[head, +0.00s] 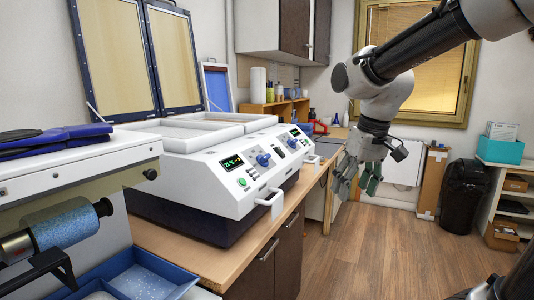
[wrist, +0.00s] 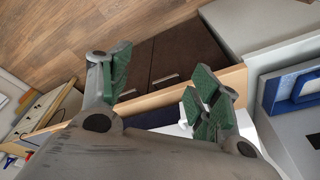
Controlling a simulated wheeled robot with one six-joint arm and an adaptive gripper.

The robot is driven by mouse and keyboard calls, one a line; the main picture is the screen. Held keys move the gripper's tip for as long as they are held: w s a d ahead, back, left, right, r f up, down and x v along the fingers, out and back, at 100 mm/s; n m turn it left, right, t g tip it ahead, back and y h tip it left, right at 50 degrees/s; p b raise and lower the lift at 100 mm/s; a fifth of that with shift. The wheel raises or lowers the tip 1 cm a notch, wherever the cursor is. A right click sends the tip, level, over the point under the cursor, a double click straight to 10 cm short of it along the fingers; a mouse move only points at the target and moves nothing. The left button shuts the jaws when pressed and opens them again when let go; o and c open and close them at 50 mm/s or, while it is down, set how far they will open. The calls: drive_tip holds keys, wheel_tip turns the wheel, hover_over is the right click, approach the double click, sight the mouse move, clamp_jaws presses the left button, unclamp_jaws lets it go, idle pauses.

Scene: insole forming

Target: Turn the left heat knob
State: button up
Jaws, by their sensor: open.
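The white twin heating machine (head: 205,185) stands on the wooden bench. Its left heat knob (head: 263,159) is blue and sits on the sloped front panel, right of a lit green display (head: 232,161). A second blue knob (head: 308,129) is on the right panel, beside another display (head: 295,132). My gripper (head: 357,186) hangs open and empty in the air, right of the machine and apart from both knobs, fingers pointing down. In the wrist view my gripper (wrist: 162,88) shows its spread green-padded fingers with nothing between them. No knob is clearly visible there.
White handles (head: 270,199) stick out from the machine's front. Open framed lids (head: 125,55) stand behind it. A sanding machine (head: 80,180) and a blue tray (head: 150,280) are at the left.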

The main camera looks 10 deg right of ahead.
drive_tip(key=w+a+r+n+y, duration=0.1)
drive_tip(key=w+a+r+n, duration=0.1)
drive_tip(key=w+a, duration=0.45)
drive_tip(key=w+a+r+n+y, duration=0.15)
drive_tip(key=w+a, duration=0.25)
drive_tip(key=w, duration=0.6)
drive_tip(key=n, duration=0.5)
approach(267, 156)
drive_tip(key=f, duration=0.1)
drive_tip(key=shift+t+y, duration=0.25)
drive_tip(key=shift+t, duration=0.05)
drive_tip(key=x, duration=0.8)
drive_tip(key=shift+r, duration=0.1)
drive_tip(key=c, duration=1)
